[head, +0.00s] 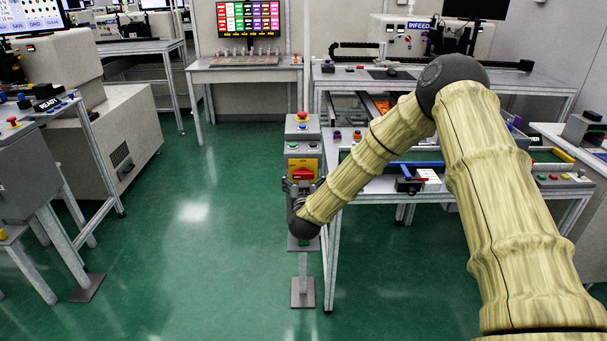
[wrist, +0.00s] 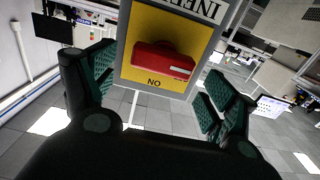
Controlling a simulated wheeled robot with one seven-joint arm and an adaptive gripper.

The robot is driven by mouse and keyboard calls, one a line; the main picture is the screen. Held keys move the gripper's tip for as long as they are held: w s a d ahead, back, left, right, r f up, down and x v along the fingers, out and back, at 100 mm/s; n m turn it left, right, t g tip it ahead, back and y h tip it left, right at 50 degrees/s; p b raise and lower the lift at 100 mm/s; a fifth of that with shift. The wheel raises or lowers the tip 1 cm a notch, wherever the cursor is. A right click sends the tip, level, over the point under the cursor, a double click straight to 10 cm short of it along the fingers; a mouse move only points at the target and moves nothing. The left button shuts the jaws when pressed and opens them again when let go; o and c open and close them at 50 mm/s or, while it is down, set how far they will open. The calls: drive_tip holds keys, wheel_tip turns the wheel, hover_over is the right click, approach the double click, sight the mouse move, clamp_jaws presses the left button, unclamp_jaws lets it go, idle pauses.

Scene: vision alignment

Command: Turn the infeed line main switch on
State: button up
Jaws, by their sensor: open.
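The infeed main switch is a red rotary handle (head: 303,174) on a yellow plate (head: 292,163) on the front of a grey control post. In the wrist view the red handle (wrist: 162,60) lies roughly crosswise, slightly tilted. The word ON shows upside down below it, and part of an INFEED label (wrist: 187,7) shows upside down above. My gripper (wrist: 161,82) is open, its dark green padded fingers spread on either side of the handle with gaps to it. In the head view my gripper (head: 303,187) is at the plate, partly hidden by my wrist.
A red push button (head: 302,116) and small buttons sit higher on the post. A workbench (head: 385,185) with trays and tools stands close to its right. A grey READY station (head: 30,165) is at the left. Green floor (head: 200,240) is clear between them.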

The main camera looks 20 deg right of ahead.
drive_tip(key=shift+x, duration=1.1)
drive_tip(key=shift+c, duration=0.4)
drive_tip(key=c, duration=0.9)
drive_tip(key=shift+c, duration=0.2)
